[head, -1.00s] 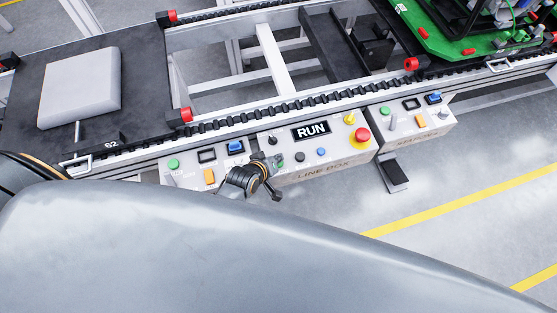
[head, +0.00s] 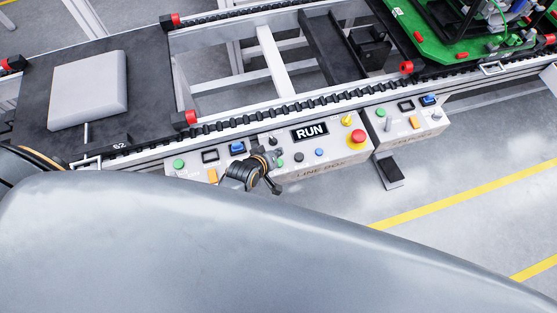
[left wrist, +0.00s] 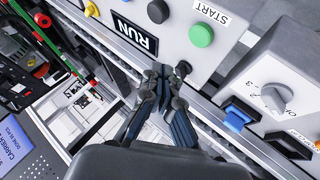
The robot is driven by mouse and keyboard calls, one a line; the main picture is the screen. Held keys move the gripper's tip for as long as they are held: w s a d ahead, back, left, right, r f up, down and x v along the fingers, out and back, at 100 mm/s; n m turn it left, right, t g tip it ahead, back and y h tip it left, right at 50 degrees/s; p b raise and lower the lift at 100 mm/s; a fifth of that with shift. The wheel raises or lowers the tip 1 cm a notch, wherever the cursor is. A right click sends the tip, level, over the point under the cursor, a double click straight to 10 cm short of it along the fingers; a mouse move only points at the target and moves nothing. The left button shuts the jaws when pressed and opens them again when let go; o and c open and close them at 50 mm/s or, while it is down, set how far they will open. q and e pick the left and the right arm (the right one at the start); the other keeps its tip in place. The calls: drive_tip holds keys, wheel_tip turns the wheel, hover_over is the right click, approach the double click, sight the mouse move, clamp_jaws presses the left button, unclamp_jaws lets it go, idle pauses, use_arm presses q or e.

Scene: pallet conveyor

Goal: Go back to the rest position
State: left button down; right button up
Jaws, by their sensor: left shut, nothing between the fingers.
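My left gripper (head: 276,172) is over the front left part of the line box (head: 345,165) in the head view. Its fingers are shut with nothing between them. In the left wrist view the closed fingertips (left wrist: 165,73) are beside a small black knob (left wrist: 183,68), below the green START button (left wrist: 201,36); I cannot tell whether they touch the box. The display (head: 310,132) reads RUN. My large grey arm link fills the lower part of the head view. My right gripper is not in view.
The conveyor rail (head: 270,110) runs behind the boxes. A dark pallet (head: 35,95) bears a grey block (head: 88,90) at the left; a green carrier (head: 425,45) is at the right. Another control box (head: 405,125) stands right of the line box. Floor at the right is open.

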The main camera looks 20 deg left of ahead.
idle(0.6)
use_arm(q)
drive_tip(key=s+a+r+m+g+y, duration=0.1)
drive_tip(key=s+a+r+m+g, duration=0.25)
drive_tip(key=s+r, duration=0.55)
drive_tip(key=s+a+r+m+g+y, duration=0.15)
drive_tip(key=s+a+r+m, duration=0.3)
drive_tip(key=s+r, duration=0.45)
wheel_tip(320, 180, down, 32)
drive_tip(key=s+g+b, duration=0.2)
drive_tip(key=s+b, duration=0.1)
drive_tip(key=b, duration=0.2)
drive_tip(key=s+a+f+g+b, duration=0.1)
drive_tip(key=s+a+f+b, duration=0.1)
drive_tip(key=s+f, duration=1.3)
wheel_tip(320, 180, down, 3)
drive_tip(key=shift+s+f+m+b, duration=0.1)
drive_tip(key=shift+s+m+b, duration=0.25)
drive_tip(key=shift+b, duration=0.15)
